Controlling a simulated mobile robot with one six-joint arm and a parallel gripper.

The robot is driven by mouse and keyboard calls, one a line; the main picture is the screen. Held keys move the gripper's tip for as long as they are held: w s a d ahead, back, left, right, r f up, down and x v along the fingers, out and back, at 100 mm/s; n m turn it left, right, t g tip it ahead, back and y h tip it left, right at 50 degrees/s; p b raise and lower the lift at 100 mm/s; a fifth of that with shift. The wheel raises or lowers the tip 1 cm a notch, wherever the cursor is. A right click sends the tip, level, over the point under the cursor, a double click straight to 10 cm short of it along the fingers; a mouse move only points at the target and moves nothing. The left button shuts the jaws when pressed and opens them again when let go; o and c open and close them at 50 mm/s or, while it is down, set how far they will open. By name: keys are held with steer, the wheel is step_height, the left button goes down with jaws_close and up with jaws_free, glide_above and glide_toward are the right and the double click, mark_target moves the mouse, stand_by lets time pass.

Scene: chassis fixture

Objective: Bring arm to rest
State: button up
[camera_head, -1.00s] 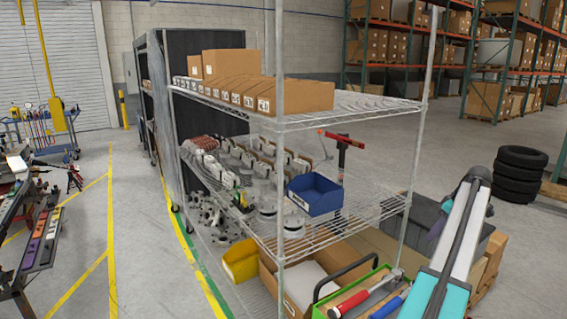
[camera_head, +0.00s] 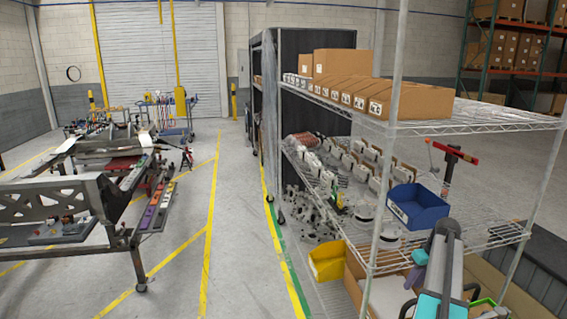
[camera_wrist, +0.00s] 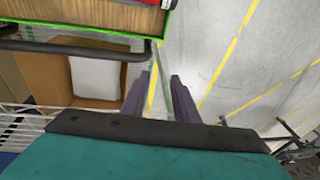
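My gripper (camera_wrist: 160,92) shows in the wrist view as two dark purple fingers, apart, with nothing held between them. Floor and a thin shelf post show behind the gap. My arm (camera_head: 443,262) is at the lower right of the head view, in front of the wire shelf rack (camera_head: 470,127). In the wrist view, an open cardboard box (camera_wrist: 48,76) with a white item lies to the left of the fingers.
The rack holds cardboard boxes (camera_head: 343,64), a blue bin (camera_head: 417,206) and a yellow bin (camera_head: 327,262). A workbench frame (camera_head: 100,208) stands at the left. The floor aisle (camera_head: 235,215) between bench and rack is clear.

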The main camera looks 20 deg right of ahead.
steer(key=w+a+f, duration=0.3)
steer(key=a+f, duration=0.1)
steer(key=a, duration=0.6)
steer(key=w+a+f+g, duration=0.1)
steer(key=w+a+f, duration=0.2)
steer(key=a, duration=0.6)
steer(key=w+a+f, duration=0.4)
steer(key=a, duration=0.6)
steer(key=s+a+f+n, duration=0.1)
steer(key=s+a+f, duration=0.15)
steer(key=a, duration=0.65)
steer(key=s+a+f+g+h, duration=0.1)
steer(key=s+a+f, duration=0.15)
steer(key=a, duration=0.75)
steer(key=s+a+f+n, duration=0.1)
steer(key=s+a+f, duration=0.15)
steer(key=a, duration=0.65)
steer(key=s+f+g+b, duration=0.2)
steer(key=s+f+b, duration=0.5)
steer(key=f, duration=0.6)
steer(key=s+f+g+b, duration=0.1)
steer(key=s+f+b, duration=0.6)
steer(key=f, duration=0.7)
steer(key=s+f+g+b, duration=0.2)
steer(key=s+f+b, duration=0.6)
steer(key=f, duration=0.5)
steer(key=s, duration=0.2)
steer(key=shift+s+a+f+g, duration=0.15)
steer(key=shift+s+f+g, duration=0.15)
steer(key=shift+s+f, duration=0.1)
